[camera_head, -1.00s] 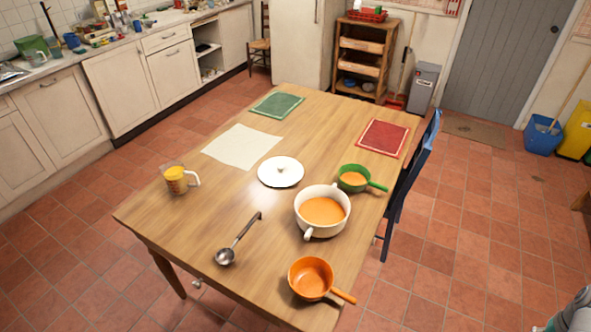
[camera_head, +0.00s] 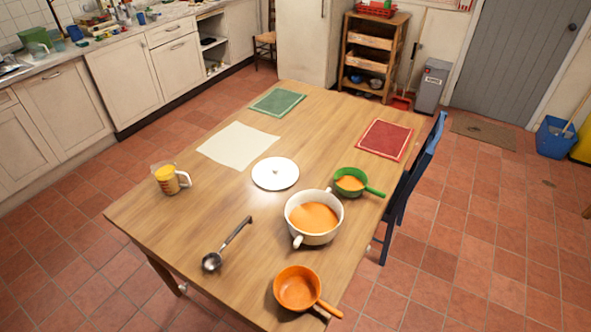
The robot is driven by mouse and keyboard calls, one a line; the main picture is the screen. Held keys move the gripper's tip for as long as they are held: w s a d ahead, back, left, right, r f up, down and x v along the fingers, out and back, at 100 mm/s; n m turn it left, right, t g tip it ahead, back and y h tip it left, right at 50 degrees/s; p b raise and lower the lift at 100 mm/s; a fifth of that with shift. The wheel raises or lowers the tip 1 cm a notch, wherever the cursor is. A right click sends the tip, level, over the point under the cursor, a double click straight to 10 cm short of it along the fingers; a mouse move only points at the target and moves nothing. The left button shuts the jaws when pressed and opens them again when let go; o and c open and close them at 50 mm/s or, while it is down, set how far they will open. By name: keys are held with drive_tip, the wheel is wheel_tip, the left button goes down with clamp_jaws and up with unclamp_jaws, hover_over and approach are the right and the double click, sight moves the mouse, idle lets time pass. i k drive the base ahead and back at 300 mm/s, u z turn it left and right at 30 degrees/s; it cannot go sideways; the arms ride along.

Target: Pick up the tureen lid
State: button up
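The tureen lid (camera_head: 262,180) is a round white disc with a small knob (camera_head: 275,171) on top. It lies flat on the wooden table (camera_head: 190,229), just below the pale cloth. The white tureen (camera_head: 314,238) stands open to the lower right of the lid, filled with orange soup, its handles at the sides. The lid and tureen are apart. My gripper does not show in the view.
Around the lid are a green saucepan (camera_head: 343,187), an orange saucepan (camera_head: 297,289), a ladle (camera_head: 226,245), a measuring jug (camera_head: 167,181) and a pale cloth (camera_head: 239,146). Green (camera_head: 278,103) and red (camera_head: 384,139) mats lie farther back. A blue chair (camera_head: 408,187) stands at the right edge.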

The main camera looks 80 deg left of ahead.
sight(271, 174)
drive_tip(key=z, duration=0.9)
drive_tip(key=k, duration=2.8)
drive_tip(key=u, duration=0.6)
